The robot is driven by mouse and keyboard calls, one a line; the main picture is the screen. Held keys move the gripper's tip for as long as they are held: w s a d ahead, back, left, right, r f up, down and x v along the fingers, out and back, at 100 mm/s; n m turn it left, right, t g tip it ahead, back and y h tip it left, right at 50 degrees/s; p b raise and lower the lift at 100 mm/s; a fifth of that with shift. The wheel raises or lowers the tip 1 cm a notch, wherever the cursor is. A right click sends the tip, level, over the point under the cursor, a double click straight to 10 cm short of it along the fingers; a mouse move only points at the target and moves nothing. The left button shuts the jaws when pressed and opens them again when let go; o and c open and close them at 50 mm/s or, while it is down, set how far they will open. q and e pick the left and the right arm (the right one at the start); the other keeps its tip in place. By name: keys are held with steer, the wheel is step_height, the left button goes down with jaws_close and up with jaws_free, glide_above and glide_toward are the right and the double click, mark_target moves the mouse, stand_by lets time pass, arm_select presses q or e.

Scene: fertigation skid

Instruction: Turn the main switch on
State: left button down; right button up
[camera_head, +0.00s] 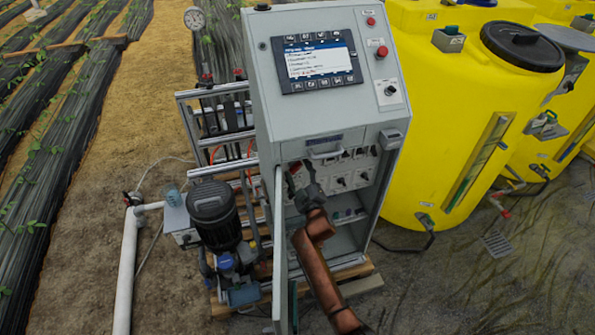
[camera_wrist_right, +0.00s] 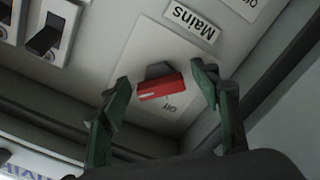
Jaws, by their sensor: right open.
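The main switch (camera_wrist_right: 160,88) has a red handle on a pale plate, under a label reading "Mains" (camera_wrist_right: 192,22), in the right wrist view. Small lettering stands on the plate beside the handle. My right gripper (camera_wrist_right: 161,78) is open, its two green fingers on either side of the red handle, with gaps visible. I cannot tell whether a fingertip touches the plate. In the head view my right gripper (camera_head: 300,178) reaches into the open lower compartment of the grey control cabinet (camera_head: 266,110) and hides much of the switch there. My left gripper is not in view.
The cabinet door (camera_head: 280,255) stands open just left of my right arm. Black rocker switches (camera_wrist_right: 45,38) sit beside the main switch. A display (camera_head: 317,60) is above. A pump (camera_head: 213,215) stands left, a yellow tank (camera_head: 445,130) right.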

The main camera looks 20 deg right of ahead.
steer(key=shift+s, duration=0.15)
steer(key=s+a, duration=0.1)
steer(key=s, duration=1)
steer(key=shift+s+a, duration=0.25)
steer(key=shift+s, duration=0.1)
steer(key=shift+f, duration=0.1)
